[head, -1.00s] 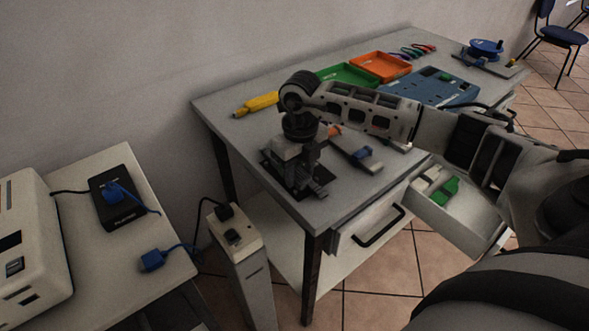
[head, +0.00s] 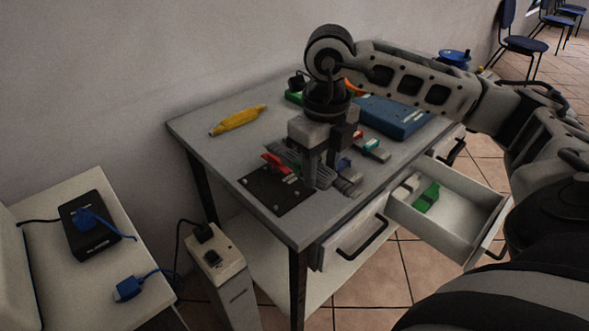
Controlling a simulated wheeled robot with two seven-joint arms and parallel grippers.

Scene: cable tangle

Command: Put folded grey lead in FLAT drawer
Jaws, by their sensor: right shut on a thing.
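My right gripper (head: 322,180) points down over the near part of the workbench. It is shut on a grey, ribbed bundle (head: 348,184), which looks like the folded grey lead; the fingers hide much of it. A drawer (head: 465,220) stands open at the bench's front right, to the right of the gripper. It holds a green piece (head: 427,197) and a pale grey piece (head: 408,186) at its left end; the rest of its floor is bare. I cannot read a FLAT label on it. My left gripper is not in view.
A black plate (head: 270,197) lies beside the gripper, with a red clip-like piece (head: 275,163) near it. A yellow tool (head: 238,120) and a blue box (head: 395,115) lie farther back. A shut drawer (head: 345,238) is left of the open one. A power-strip tower (head: 222,270) stands by the bench.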

